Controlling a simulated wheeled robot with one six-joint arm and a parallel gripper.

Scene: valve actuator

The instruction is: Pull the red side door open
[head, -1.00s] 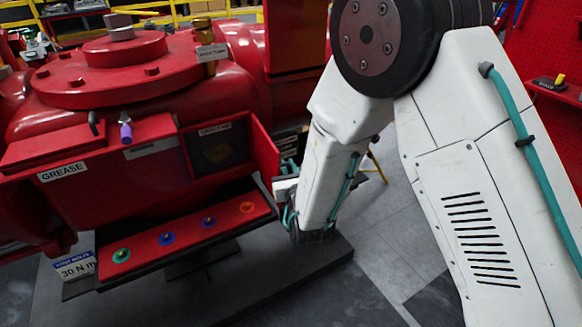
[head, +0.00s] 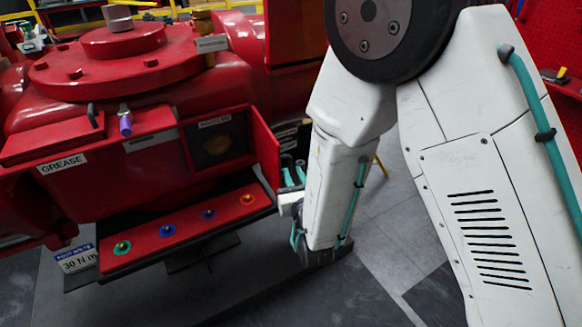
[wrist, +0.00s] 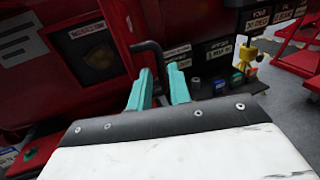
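The red side door (head: 264,150) stands swung out from a dark compartment (head: 215,145) in the red valve body. In the wrist view the door (wrist: 117,35) is at upper left, and its black bent handle (wrist: 150,47) sticks out to the right. My gripper (head: 293,176) is beside the door's outer face. In the wrist view its two teal fingers (wrist: 160,82) stand apart, with the handle's end reaching down at the gap between them. Firm contact with the handle is not visible. My wrist cover hides the lower part of the fingers.
Below the compartment is a red ledge (head: 180,228) with several coloured knobs. A purple-tipped lever (head: 125,122) sits above the GREASE label (head: 62,163). In the wrist view a yellow fitting (wrist: 245,60) and labelled boxes stand right of the handle.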

